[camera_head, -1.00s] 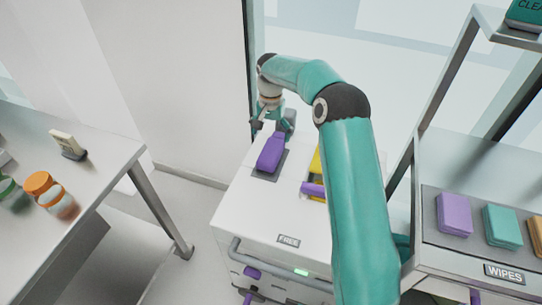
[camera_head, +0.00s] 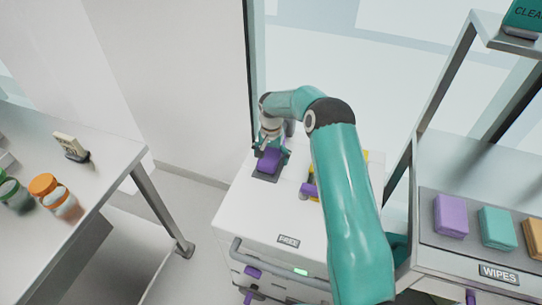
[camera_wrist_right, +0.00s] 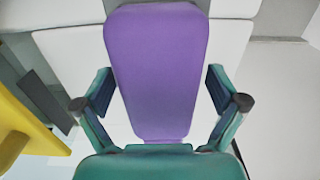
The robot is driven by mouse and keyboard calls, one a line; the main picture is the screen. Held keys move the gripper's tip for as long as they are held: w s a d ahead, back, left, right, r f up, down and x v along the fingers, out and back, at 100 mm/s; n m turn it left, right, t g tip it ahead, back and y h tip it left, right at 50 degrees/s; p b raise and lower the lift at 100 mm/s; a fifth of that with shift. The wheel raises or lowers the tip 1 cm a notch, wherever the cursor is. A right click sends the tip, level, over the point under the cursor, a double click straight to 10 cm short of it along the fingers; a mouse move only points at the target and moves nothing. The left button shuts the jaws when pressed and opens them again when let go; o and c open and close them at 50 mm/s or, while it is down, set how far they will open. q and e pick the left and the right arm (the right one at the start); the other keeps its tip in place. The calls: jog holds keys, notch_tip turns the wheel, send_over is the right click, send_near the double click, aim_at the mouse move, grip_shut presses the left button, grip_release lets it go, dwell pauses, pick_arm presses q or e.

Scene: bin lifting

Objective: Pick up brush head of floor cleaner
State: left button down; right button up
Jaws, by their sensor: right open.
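The purple brush head (camera_head: 270,161) lies on a dark pad on top of the white cart. My right gripper (camera_head: 269,150) is over it, at its far end. In the right wrist view the brush head (camera_wrist_right: 157,70) fills the middle, between the two spread fingers of the right gripper (camera_wrist_right: 160,90). The fingers stand on either side with gaps and do not touch it. The gripper partly hides the brush head in the head view. My left gripper is out of view.
The white cart (camera_head: 250,212) also holds another purple piece (camera_head: 309,190) and a yellow item (camera_head: 366,156) beside my right arm. A shelf with wipes packs (camera_head: 451,215) stands right. A table with orange-lidded jar (camera_head: 42,184) stands left.

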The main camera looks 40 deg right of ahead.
aim_at(272, 151)
jog(key=c, duration=1.4)
jog(key=shift+r, duration=0.1)
notch_tip(272, 151, up, 20)
jog(key=shift+f+b, duration=0.1)
jog(key=shift+b, duration=0.3)
